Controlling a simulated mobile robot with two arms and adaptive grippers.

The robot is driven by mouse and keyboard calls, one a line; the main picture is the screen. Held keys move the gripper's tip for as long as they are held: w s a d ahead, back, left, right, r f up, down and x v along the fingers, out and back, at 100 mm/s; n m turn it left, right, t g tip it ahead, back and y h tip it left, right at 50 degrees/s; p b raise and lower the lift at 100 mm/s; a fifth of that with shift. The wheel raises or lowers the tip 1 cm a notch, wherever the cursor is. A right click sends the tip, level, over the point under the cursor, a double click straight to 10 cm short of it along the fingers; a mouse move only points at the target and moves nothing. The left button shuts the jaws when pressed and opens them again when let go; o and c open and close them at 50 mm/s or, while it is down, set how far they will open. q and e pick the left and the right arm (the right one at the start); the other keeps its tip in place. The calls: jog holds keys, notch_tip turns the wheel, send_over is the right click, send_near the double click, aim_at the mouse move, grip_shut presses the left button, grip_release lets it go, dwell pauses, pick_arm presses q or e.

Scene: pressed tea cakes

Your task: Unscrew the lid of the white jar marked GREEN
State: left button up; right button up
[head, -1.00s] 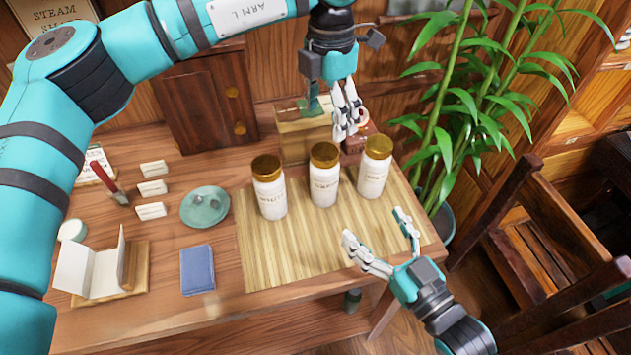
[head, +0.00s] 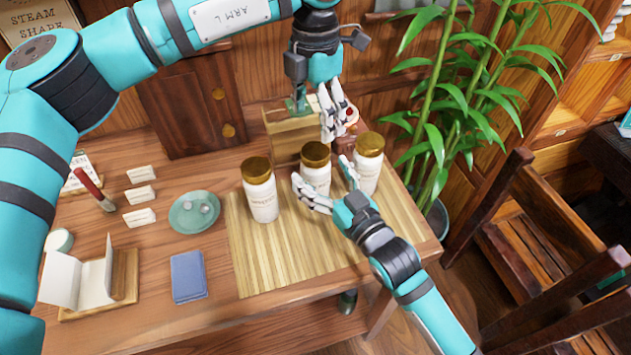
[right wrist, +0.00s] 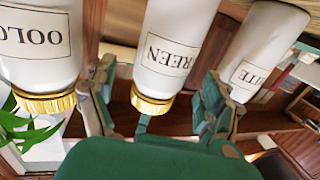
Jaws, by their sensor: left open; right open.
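The white jar marked GREEN (right wrist: 170,48) appears upside down in the right wrist view, with its gold lid (right wrist: 152,103) on. In the head view it is the middle jar (head: 316,178) of three on the bamboo mat (head: 268,262), its lid (head: 315,153) on top. My right gripper (head: 322,174) is open, with one finger on each side of this jar; contact cannot be told. Its fingers (right wrist: 158,80) also flank the jar in the right wrist view. My left gripper (head: 333,124) is open and empty, pointing down behind and above the jars.
The OOLONG jar (head: 367,170) stands close on the right, the WHITE jar (head: 260,195) on the left. A wooden box (head: 283,142) is behind them. A plant (head: 440,110) rises at the right. A green dish (head: 186,218) and blue book (head: 188,276) lie left of the mat.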

jog(key=shift+x, duration=1.55)
grip_shut()
